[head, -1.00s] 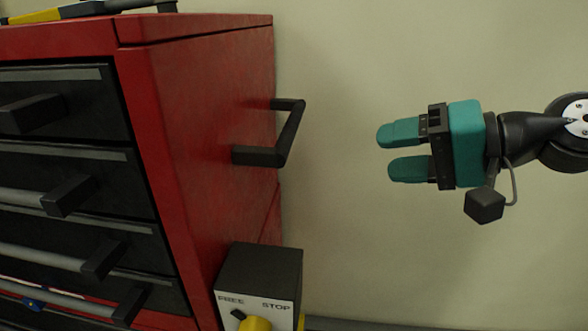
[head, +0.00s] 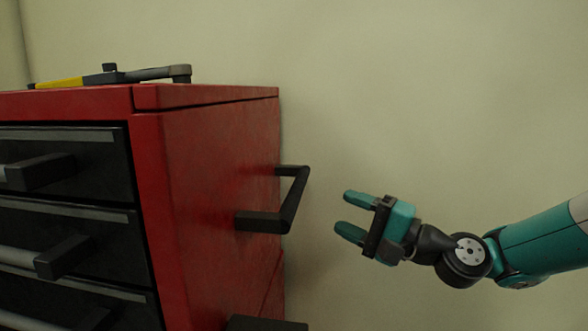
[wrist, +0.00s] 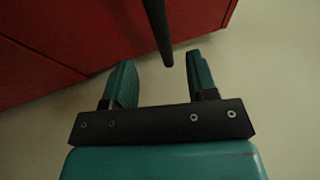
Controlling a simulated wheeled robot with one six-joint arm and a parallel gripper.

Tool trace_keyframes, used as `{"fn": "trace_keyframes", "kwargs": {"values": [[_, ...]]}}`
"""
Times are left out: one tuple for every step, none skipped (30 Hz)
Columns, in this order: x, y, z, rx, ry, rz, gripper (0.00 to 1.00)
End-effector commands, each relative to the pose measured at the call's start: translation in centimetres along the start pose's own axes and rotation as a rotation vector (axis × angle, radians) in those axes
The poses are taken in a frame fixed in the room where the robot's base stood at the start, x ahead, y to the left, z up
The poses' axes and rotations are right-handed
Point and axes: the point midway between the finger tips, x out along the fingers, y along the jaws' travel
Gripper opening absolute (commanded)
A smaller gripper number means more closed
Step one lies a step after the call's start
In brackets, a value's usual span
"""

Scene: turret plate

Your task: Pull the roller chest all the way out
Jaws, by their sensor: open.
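The red roller chest (head: 205,190) with black drawers stands at the left in the head view. A black side handle (head: 262,222) sticks out from its right side; its bar also shows in the wrist view (wrist: 157,30). My gripper (head: 349,212) is open and empty, a short way right of the handle and apart from it in the head view. In the wrist view the bar's end lies just ahead of and between the two teal fingertips (wrist: 160,72). The chest's red side (wrist: 60,45) fills the upper left there. The chest's lower part is out of view.
A tool with a yellow grip (head: 60,84) lies on the chest top. A plain pale wall (head: 440,90) stands behind, with free room around my arm.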

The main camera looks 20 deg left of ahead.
Motion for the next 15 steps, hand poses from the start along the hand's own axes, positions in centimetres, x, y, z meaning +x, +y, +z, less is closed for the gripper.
{"fn": "trace_keyframes", "kwargs": {"values": [[1.3,-0.2,0.1,-0.002,-0.005,0.0,0.53],[2.0,-0.2,0.1,-0.002,-0.005,-0.001,0.53],[2.9,-0.1,0.2,-0.003,-0.005,-0.001,0.53],[3.6,-0.1,0.1,-0.003,-0.004,-0.001,0.53],[4.3,-0.1,0.1,-0.002,-0.005,0.0,0.53],[5.2,-0.1,0.1,-0.003,-0.004,-0.001,0.53],[5.9,-0.1,0.1,-0.004,-0.004,-0.001,0.53],[6.5,-0.1,0.1,-0.003,-0.004,-0.002,0.53],[7.3,0.0,0.1,-0.002,-0.004,0.0,0.53],[7.9,0.0,0.1,-0.003,-0.004,0.0,0.53],[8.4,-0.1,0.1,-0.003,-0.003,-0.001,0.53],[9.1,-0.1,0.1,-0.002,-0.002,-0.001,0.53],[9.5,0.0,0.1,-0.002,-0.003,0.0,0.53],[9.9,0.0,0.1,-0.001,-0.002,0.001,0.53],[10.3,0.0,0.0,-0.002,-0.002,0.001,0.53]]}}
